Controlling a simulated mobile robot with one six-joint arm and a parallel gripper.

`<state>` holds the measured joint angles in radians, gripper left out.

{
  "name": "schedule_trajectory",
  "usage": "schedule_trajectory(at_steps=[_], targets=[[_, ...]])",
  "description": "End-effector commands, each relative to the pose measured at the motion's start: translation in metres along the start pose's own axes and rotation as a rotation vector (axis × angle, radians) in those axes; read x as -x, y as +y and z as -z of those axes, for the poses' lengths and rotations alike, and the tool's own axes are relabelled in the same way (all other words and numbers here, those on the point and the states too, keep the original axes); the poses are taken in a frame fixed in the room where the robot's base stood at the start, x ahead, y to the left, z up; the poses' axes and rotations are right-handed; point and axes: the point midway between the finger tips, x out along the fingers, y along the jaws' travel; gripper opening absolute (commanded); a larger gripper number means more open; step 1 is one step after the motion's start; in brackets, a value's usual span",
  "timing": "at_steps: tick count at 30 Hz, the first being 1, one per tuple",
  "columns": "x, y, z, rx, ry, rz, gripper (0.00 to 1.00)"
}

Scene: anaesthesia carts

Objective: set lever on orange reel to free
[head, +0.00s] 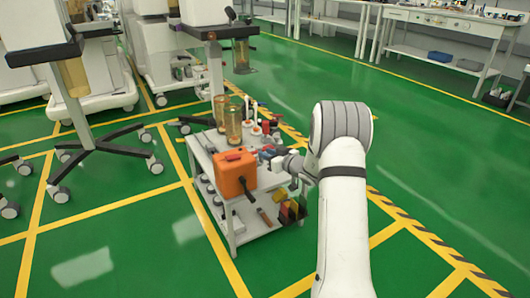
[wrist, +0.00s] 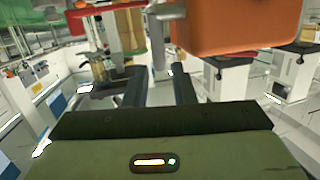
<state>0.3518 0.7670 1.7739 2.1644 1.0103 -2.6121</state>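In the wrist view the reel (wrist: 240,22) fills the upper right, cut off by the frame. My gripper (head: 293,165) is just right of the reel over the cart. In the wrist view its two dark fingers (wrist: 158,76) are apart with nothing between them. A pale grey upright part (wrist: 157,38) shows beyond the fingertips; I cannot tell if it is the lever.
The white cart (head: 236,226) also carries two amber cylinders (head: 233,124), several small bottles and tools. Machines and a wheeled stand (head: 100,148) are at left. Green floor is open at right.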

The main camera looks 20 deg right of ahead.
Motion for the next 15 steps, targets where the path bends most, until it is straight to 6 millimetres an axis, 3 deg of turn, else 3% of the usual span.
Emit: schedule_trajectory(at_steps=[7, 15], targets=[[0.043, 0.0, 0.002, -0.001, -0.001, 0.0, 0.23], [0.058, -0.002, 0.0, 0.0, -0.001, 0.003, 0.23]])
